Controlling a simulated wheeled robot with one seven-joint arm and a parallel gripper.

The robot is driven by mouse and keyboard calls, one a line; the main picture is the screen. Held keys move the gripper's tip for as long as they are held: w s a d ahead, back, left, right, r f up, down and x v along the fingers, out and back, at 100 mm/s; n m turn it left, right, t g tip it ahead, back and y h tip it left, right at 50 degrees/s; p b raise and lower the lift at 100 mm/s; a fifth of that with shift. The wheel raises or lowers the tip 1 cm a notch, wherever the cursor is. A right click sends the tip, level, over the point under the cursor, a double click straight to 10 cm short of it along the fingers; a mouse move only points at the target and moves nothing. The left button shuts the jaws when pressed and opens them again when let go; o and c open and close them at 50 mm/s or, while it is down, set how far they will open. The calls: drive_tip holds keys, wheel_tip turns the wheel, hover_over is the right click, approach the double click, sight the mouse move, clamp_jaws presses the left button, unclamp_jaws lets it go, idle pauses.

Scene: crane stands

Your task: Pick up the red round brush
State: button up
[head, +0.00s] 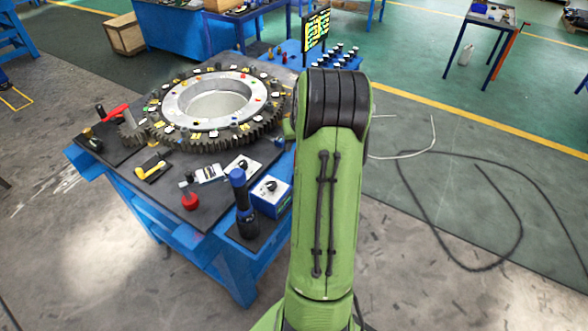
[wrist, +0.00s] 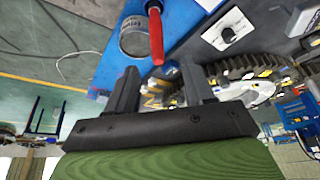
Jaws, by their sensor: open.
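A red round item with a dark stem, which looks like the red round brush (head: 190,199), stands on the dark mat near the table's front edge in the head view. I cannot make out its bristles. My gripper (wrist: 160,86) is open in the wrist view, with nothing between its two dark fingers. In the head view my green arm hides the gripper. The wrist view shows a red handle (wrist: 156,34) beside a grey round can (wrist: 134,38) beyond the fingers. I cannot tell whether that handle belongs to the brush.
The blue table (head: 150,205) carries a big toothed ring (head: 170,108), a blue dial box (head: 271,197), a blue-black torch (head: 241,200), a yellow tool (head: 151,168) and a red-handled tool (head: 116,112). A black cable (head: 420,235) lies on the floor at right. Open floor lies around the table.

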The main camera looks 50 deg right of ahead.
drive_tip(key=x, duration=0.4)
drive_tip(key=shift+s+d+r, duration=0.1)
drive_tip(key=shift+d, duration=0.2)
drive_tip(key=x, duration=0.4)
drive_tip(key=shift+a+f+p, duration=0.2)
drive_tip(key=shift+f+p, duration=0.1)
drive_tip(key=shift+f, duration=0.25)
drive_tip(key=shift+d+f, duration=0.2)
drive_tip(key=shift+f, duration=0.1)
drive_tip(key=shift+a, duration=0.15)
drive_tip(key=shift+c, duration=1)
clamp_jaws()
